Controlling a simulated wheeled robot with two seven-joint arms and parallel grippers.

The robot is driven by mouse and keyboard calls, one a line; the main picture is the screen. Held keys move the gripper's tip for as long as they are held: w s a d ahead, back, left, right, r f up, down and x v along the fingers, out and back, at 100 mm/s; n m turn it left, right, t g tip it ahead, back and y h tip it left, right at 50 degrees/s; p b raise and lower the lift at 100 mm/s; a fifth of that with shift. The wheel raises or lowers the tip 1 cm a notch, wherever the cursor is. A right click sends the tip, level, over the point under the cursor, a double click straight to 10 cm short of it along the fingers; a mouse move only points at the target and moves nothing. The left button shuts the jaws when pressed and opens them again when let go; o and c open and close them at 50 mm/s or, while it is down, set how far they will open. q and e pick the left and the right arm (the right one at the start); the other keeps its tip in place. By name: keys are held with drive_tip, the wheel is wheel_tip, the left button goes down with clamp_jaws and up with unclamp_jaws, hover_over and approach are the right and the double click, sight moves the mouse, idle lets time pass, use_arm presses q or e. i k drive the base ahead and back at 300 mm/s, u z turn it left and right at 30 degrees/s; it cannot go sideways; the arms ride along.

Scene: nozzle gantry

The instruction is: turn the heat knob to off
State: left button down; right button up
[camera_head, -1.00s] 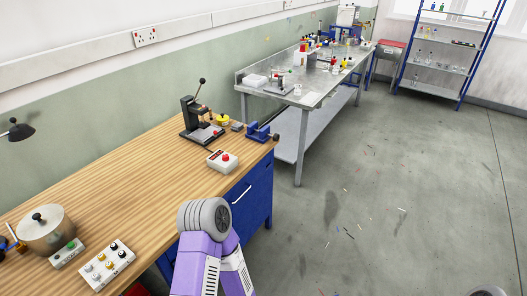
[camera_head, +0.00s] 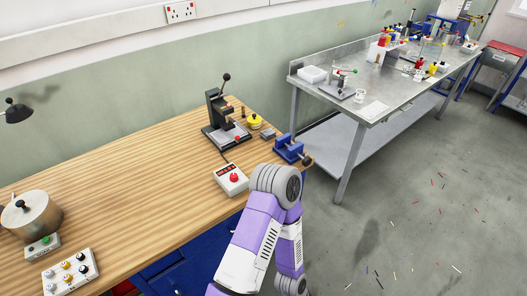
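A white control box (camera_head: 70,272) sits on the wooden bench at the lower left, with several small black, yellow and pale knobs on top. Which of them is the heat knob, and its setting, is too small to tell. A box with a green button (camera_head: 42,246) stands just behind it, next to a metal pot (camera_head: 30,216). A white box with a red button (camera_head: 231,179) sits farther right on the bench. One of my arms, purple and grey, rises from the bottom centre over the bench's right edge. Neither gripper shows in this view.
On the wooden bench (camera_head: 130,195) stand a black lever press (camera_head: 222,121), a yellow-topped item (camera_head: 254,121) and a blue vise (camera_head: 289,149). A dark lamp (camera_head: 16,112) is at the left. A metal table (camera_head: 365,90) stands beyond. The bench middle is clear.

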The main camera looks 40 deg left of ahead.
sight(234, 177)
drive_tip(key=i, duration=1.2)
drive_tip(key=u, duration=2)
